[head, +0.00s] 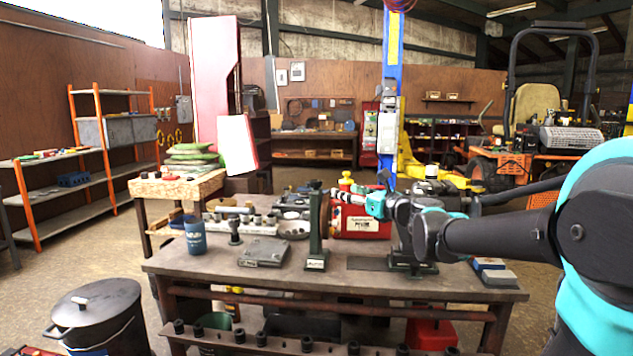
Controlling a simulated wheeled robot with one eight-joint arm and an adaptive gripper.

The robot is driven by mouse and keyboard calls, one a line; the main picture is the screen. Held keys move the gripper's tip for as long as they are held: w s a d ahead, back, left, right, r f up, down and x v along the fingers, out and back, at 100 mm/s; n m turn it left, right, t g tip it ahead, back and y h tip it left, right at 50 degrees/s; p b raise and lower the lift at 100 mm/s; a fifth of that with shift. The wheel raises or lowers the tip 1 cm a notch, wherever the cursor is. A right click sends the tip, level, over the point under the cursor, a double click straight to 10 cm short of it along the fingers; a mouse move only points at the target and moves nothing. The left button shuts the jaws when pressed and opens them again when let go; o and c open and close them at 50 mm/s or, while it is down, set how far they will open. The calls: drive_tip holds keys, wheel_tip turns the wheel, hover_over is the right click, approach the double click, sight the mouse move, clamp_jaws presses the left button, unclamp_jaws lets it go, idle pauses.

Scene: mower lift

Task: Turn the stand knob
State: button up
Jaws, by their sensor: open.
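A dark green upright stand (315,230) with a labelled foot stands on the workbench near its front middle. I cannot make out its knob clearly at this size. A second dark stand base (405,264) sits to the right, partly hidden behind my arm.
The workbench (345,281) holds a blue cup (195,234), a grey flat box (263,252) and a red case (361,222) behind my gripper. Small blocks (493,270) lie at the right end. A black bin (100,316) stands at front left. The bench's front strip is mostly clear.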

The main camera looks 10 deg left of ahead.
sight(319, 182)
drive_tip(key=x, duration=1.5)
drive_tip(key=shift+w+a, duration=0.1)
drive_tip(key=shift+a, duration=0.05)
drive_tip(key=c, duration=1.2)
